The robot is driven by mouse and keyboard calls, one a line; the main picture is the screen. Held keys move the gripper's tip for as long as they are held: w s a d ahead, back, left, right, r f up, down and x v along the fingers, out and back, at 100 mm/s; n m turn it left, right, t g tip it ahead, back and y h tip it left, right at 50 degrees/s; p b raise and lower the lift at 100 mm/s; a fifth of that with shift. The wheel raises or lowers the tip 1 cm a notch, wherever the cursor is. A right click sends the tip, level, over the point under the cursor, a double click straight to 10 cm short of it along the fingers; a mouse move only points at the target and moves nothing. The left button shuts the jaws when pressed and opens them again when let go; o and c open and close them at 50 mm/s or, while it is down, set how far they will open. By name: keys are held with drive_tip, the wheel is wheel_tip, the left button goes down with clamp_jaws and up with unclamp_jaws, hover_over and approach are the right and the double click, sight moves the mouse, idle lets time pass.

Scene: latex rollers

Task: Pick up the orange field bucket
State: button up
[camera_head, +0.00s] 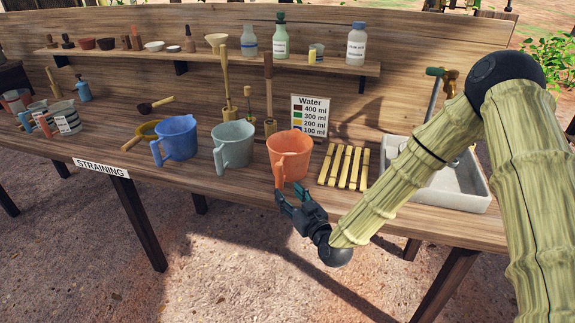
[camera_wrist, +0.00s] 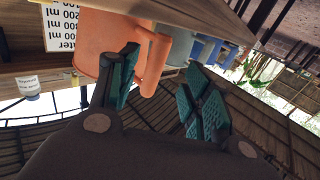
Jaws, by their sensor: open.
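The orange field bucket (camera_head: 291,152) stands upright on the wooden bench near its front edge. Its handle (camera_head: 279,170) faces the front of the bench. My gripper (camera_head: 287,198) is at the bench's front edge, just below and in front of the handle. In the wrist view, my gripper (camera_wrist: 160,95) has its two teal-padded fingers spread apart. The orange bucket (camera_wrist: 100,42) is beyond the left finger, and its handle (camera_wrist: 154,65) shows in the gap between the fingers. I cannot tell whether a finger touches it.
A pale green bucket (camera_head: 233,146) and a blue bucket (camera_head: 175,138) stand to the left. A slatted wooden rack (camera_head: 343,167) lies to the right, before a sink (camera_head: 452,186). A water sign (camera_head: 310,115) stands behind. The space before the bench is open.

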sight(282, 182)
drive_tip(key=shift+d+r+p+x, duration=0.15)
drive_tip(key=shift+p+x, duration=0.25)
drive_tip(key=shift+x, duration=1.15)
drive_tip(key=shift+d+r+p+x, duration=0.1)
drive_tip(key=shift+r+p+x, duration=0.2)
drive_tip(key=shift+x, duration=1.3)
drive_tip(key=shift+w, duration=0.1)
clamp_jaws()
